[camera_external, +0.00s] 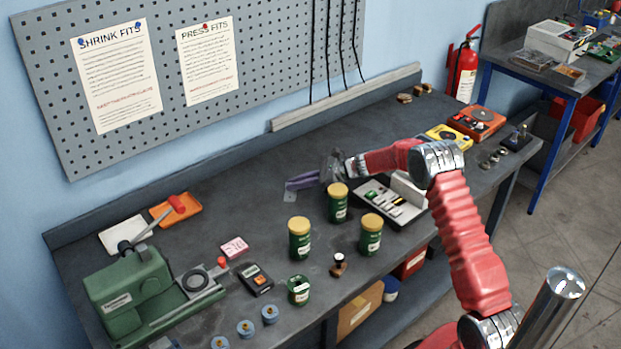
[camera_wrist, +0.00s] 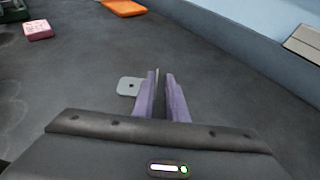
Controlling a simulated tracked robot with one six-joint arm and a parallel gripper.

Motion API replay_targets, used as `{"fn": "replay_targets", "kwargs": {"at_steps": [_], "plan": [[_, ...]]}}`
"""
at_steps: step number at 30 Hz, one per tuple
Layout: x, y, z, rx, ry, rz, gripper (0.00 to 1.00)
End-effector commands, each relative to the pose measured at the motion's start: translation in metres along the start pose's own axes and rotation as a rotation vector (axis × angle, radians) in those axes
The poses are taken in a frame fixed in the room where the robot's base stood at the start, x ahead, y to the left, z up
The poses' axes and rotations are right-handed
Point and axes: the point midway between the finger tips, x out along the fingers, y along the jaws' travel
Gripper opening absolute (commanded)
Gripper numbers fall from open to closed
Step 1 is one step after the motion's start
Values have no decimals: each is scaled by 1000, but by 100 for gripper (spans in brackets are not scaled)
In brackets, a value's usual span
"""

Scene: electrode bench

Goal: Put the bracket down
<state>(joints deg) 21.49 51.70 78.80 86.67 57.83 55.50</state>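The bracket is a grey metal piece. Its flat tab (camera_wrist: 130,86) with a hole sticks out to the left of my fingers in the wrist view. In the external view the tab (camera_external: 290,197) shows small and pale below the fingertips. My gripper (camera_wrist: 160,85) has purple fingers closed to a narrow gap, with a thin dark strip of the bracket between them. In the external view my gripper (camera_external: 294,184) is low over the middle of the bench near the back. The fingers hide the rest of the bracket. I cannot tell whether it touches the bench (camera_wrist: 75,85).
Green jars (camera_external: 338,203) stand to the right and in front of my gripper. A grey tray (camera_external: 408,215) with small parts lies to the right. An orange tray (camera_external: 190,212) and green press (camera_external: 125,290) are at left. Bench surface around the fingers is clear.

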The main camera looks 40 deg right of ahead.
Motion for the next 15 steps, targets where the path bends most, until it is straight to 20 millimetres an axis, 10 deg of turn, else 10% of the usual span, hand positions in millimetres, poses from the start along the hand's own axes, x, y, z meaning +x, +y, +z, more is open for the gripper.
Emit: {"fn": "replay_targets", "kwargs": {"at_steps": [15], "plan": [[-7, 0, 2, 0, 0, -1, 20]]}}
